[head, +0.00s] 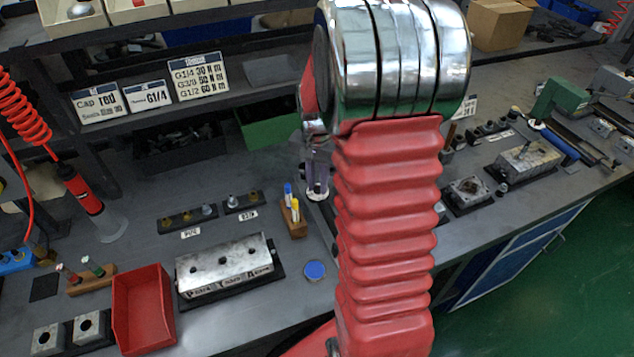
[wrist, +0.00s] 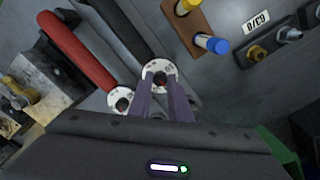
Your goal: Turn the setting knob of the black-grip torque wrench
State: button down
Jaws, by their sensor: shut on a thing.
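In the wrist view, the black-grip torque wrench (wrist: 122,28) lies slanting on the bench. A pale, marked ring with a dark centre, its setting knob (wrist: 160,67), is at its near end. My gripper (wrist: 160,79) has its two purple fingers shut on the middle of this knob. A red-grip wrench (wrist: 76,50) lies beside it on the left, with its own pale knob (wrist: 120,99) close to my fingers. In the head view my gripper (head: 317,183) points down at the knob, and my red arm hides most of the wrenches.
A wooden block (head: 293,219) with yellow and blue pens stands just left of my gripper. A metal valve block (head: 225,268), a red bin (head: 143,308) and a blue disc (head: 315,270) are nearer. A green bin (head: 268,132) stands behind.

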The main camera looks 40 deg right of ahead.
aim_at(316, 186)
jog(key=c, duration=1.9)
grip_release()
jog(key=shift+r, duration=0.1)
notch_tip(316, 186, up, 14)
jog(key=shift+w+f, duration=0.15)
jog(key=shift+f, duration=0.1)
jog(key=s+a+r+n+t, duration=0.2)
jog(key=s+a+n, duration=0.4)
jog(key=a, duration=0.5)
jog(key=s+a+r+n+t, duration=0.3)
jog(key=s+a+n, duration=0.3)
jog(key=s+a, duration=0.3)
jog(key=shift+s+a+t, duration=0.25)
jog(key=shift+a+t, duration=0.15)
jog(key=shift+a, duration=0.55)
jog(key=shift+r, duration=0.1)
